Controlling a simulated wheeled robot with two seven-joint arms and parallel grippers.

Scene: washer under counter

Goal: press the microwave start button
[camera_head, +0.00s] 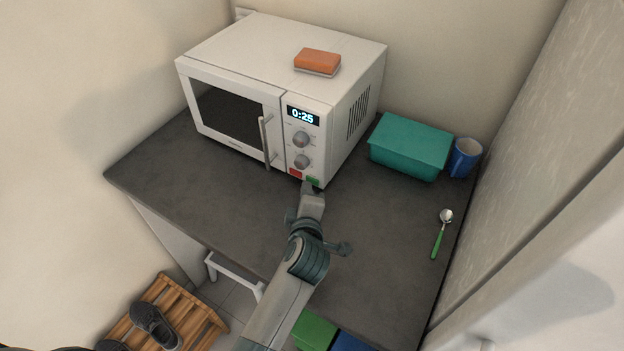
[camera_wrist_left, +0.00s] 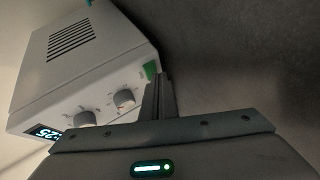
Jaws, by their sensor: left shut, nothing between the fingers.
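A white microwave (camera_head: 240,75) stands on the dark counter with its door shut and its display (camera_head: 303,116) reading 0:25. Two knobs sit below the display, with a red button (camera_head: 295,172) and a green button (camera_head: 313,181) at the bottom of the panel. My left gripper (camera_head: 314,190) is shut and empty, its tip right at the green button; whether it touches, I cannot tell. In the left wrist view the shut fingers (camera_wrist_left: 158,95) lie close beside the green button (camera_wrist_left: 151,70). My right gripper is not in view.
An orange sponge (camera_head: 318,60) lies on the microwave. A teal box (camera_head: 410,148), a blue mug (camera_head: 465,157) and a green-handled spoon (camera_head: 440,235) are on the counter (camera_head: 385,240) to the right. A wooden rack (camera_head: 160,320) with shoes stands below at the left.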

